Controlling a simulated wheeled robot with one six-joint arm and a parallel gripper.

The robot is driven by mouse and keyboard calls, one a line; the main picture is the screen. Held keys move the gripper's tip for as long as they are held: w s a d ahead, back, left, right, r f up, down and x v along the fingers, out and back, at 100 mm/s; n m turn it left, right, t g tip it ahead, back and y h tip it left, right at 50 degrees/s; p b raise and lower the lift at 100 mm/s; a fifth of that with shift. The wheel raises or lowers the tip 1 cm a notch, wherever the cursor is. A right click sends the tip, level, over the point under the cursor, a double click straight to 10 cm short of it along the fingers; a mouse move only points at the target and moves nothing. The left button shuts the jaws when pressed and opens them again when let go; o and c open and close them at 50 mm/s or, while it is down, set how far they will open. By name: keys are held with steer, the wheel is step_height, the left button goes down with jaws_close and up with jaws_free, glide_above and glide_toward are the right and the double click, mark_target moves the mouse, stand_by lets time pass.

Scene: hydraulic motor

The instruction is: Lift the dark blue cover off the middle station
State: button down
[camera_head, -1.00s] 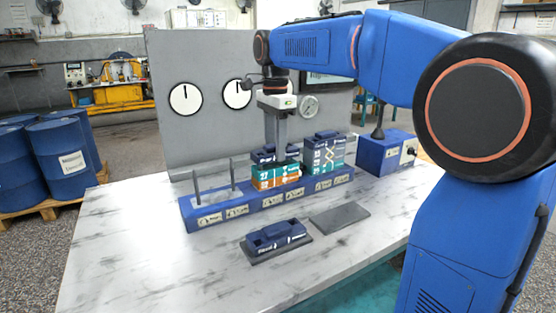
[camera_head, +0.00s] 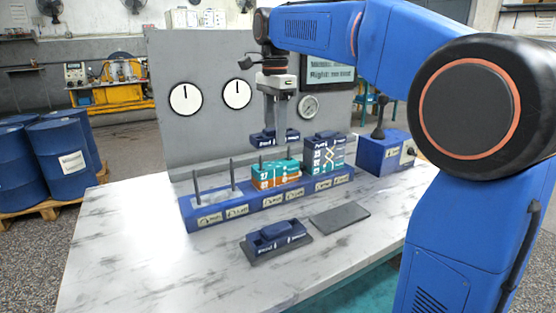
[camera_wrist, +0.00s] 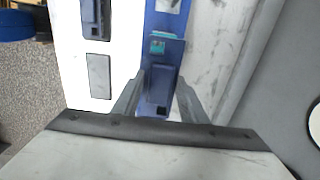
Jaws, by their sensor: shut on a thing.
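The dark blue cover (camera_head: 275,138) is in my gripper (camera_head: 278,122), raised above the middle station with a clear gap below it. The fingers are shut on its raised middle part, and it looks about level. The middle station's stack (camera_head: 277,175) is now bare on top, with teal and orange blocks showing and thin rods rising from it. In the wrist view my fingers (camera_wrist: 160,98) reach down over the blue base. A dark blue part shows between them, but I cannot tell there whether it is the held cover.
The right station (camera_head: 325,156) has a stack with its own dark blue cover. The left station (camera_head: 212,196) has two bare rods. Another dark blue cover (camera_head: 276,235) lies on the table in front, beside a bare grey plate (camera_head: 340,215). A blue box (camera_head: 385,155) stands at right.

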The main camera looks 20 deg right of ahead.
steer(key=shift+r, duration=2.95)
